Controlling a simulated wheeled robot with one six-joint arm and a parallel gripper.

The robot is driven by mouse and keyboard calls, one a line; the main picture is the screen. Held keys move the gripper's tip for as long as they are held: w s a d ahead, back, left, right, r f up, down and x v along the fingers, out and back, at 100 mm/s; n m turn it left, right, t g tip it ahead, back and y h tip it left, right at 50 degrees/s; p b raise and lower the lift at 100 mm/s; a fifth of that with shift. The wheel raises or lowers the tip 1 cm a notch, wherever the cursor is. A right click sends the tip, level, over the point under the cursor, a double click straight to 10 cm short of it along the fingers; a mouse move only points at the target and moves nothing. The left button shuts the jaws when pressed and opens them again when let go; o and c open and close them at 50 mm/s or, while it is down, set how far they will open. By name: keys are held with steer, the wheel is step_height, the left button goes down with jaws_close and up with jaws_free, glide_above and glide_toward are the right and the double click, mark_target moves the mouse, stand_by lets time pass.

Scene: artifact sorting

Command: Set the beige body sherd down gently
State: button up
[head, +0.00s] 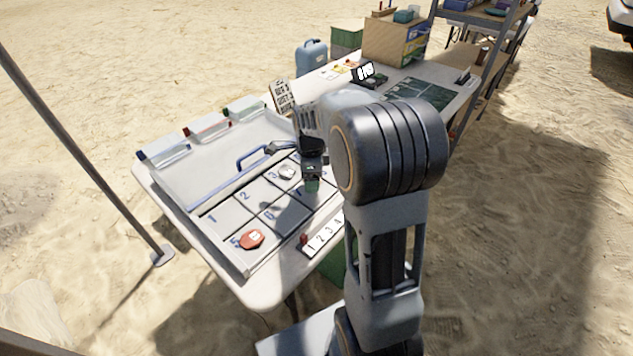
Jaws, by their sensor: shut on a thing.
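My gripper (312,170) points down over the right part of the numbered grey sorting tray (225,226), its jaws shut. The beige body sherd between the jaws is not clearly visible; a small greenish shape shows at the jaw tips, and I cannot tell if it is part of the fingers. The tips appear just above the tray or touching it; I cannot tell which. A pale piece (287,172) lies in the cell marked 3, left of my gripper. A red piece with a white label (251,239) lies in the cell marked 5.
A blue handle (252,157) lies behind the cells. Several clear bins (205,129) line the table's back left. A number strip (322,237) lies at the front edge. A lettered sign (283,97) stands behind the gripper. Cells 1, 2 and 6 look empty.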

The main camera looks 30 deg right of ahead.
steer(key=shift+f, duration=1.4)
steer(key=shift+f+b, duration=0.2)
steer(key=shift+b, duration=0.1)
steer(key=o, duration=0.6)
steer(key=shift+o, duration=0.2)
